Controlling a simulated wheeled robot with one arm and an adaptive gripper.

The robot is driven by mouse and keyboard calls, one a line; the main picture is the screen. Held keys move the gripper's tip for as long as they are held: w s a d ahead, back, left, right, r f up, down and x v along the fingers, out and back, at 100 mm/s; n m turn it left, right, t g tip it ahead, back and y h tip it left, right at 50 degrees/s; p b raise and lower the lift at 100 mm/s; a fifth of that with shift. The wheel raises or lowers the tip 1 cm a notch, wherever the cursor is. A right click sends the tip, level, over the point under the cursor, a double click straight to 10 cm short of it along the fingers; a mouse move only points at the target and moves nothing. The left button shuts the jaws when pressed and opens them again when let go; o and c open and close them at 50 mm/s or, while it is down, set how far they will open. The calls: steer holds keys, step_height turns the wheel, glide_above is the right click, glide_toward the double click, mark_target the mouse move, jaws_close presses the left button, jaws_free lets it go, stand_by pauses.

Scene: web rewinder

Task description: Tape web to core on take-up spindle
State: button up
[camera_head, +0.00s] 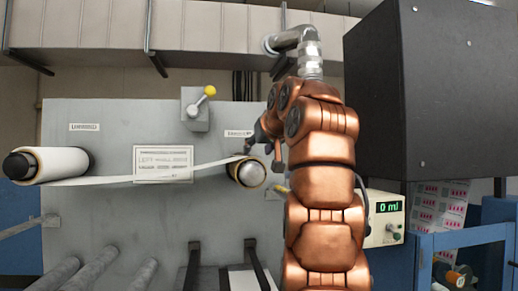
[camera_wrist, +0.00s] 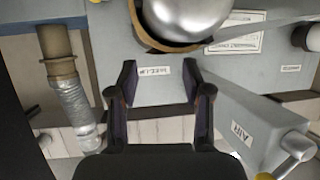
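The take-up spindle (camera_head: 247,173) stands right of centre on the grey panel, with a tan core around its metal end. In the wrist view the spindle's rounded metal end (camera_wrist: 185,18) and core rim are at the top, cut by the frame edge. The white web (camera_head: 110,180) runs from the unwind roll (camera_head: 64,162) at left to the top of the core. In the wrist view the web (camera_wrist: 270,32) meets the core from the right. My gripper (camera_wrist: 159,78) is open with nothing between its fingers, facing the panel beside the core. No tape is visible.
A valve with a yellow knob (camera_head: 210,91) juts from the panel above the web. A black cabinet (camera_head: 428,90) and a display box reading 0 (camera_head: 384,215) stand at right. In the wrist view, a silver hose (camera_wrist: 72,100) runs at left.

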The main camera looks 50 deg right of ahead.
steer(key=shift+o, duration=0.2)
steer(key=shift+s+a+r, duration=0.1)
steer(key=shift+s, duration=0.05)
steer(key=s+a+r, duration=0.1)
steer(key=s+a, duration=0.3)
steer(key=s, duration=0.3)
steer(key=s+a, duration=0.3)
steer(key=s, duration=0.4)
steer(key=shift+s+a+r, duration=0.2)
steer(key=shift+a+r, duration=0.2)
stand_by(0.6)
stand_by(0.7)
